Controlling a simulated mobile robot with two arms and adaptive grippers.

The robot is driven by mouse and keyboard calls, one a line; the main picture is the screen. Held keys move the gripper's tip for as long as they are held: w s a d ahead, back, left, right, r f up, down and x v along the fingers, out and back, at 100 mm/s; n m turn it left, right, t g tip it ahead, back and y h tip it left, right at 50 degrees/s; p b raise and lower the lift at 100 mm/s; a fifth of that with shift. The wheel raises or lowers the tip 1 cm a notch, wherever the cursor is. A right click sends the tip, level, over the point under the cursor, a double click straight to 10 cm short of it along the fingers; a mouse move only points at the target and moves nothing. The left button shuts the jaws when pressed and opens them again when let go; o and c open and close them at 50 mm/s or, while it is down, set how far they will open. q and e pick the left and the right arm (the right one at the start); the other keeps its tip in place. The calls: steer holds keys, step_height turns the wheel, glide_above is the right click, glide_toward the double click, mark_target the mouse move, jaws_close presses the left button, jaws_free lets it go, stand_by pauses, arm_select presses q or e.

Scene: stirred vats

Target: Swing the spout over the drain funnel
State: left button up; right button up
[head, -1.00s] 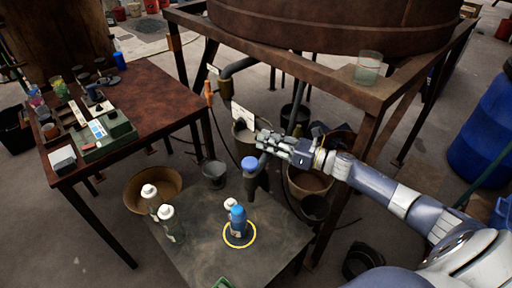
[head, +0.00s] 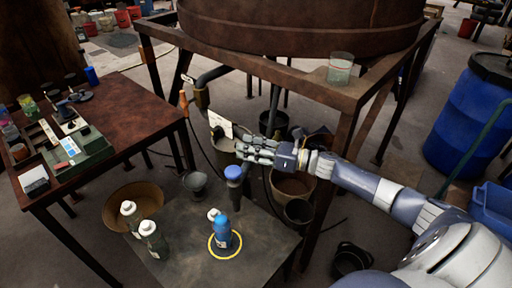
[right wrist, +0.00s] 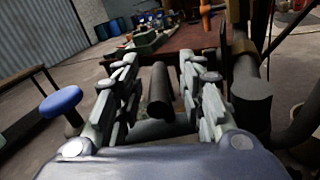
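My right gripper (head: 250,150) reaches in from the right, just behind a blue knob (head: 234,172) on a dark upright stem. In the right wrist view the fingers (right wrist: 160,85) stand apart, with gaps on both sides of a dark cylinder (right wrist: 160,95) between them; it may be the spout, but I cannot tell for sure. The blue knob (right wrist: 62,101) is left of the fingers there. A grey funnel-shaped cup (head: 195,182), likely the drain funnel, stands left of the knob in the head view, apart from the gripper. My left gripper is not in view.
A brass valve with an orange handle (head: 184,103) hangs under the big vat (head: 300,25). A low table (head: 190,255) in front holds several bottles, one blue bottle (head: 223,233) inside a yellow ring. A bucket (head: 292,184) and the vat frame's leg (head: 321,215) are close to my right arm.

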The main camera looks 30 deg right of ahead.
steer(key=v, duration=1.2)
steer(key=shift+r, duration=0.1)
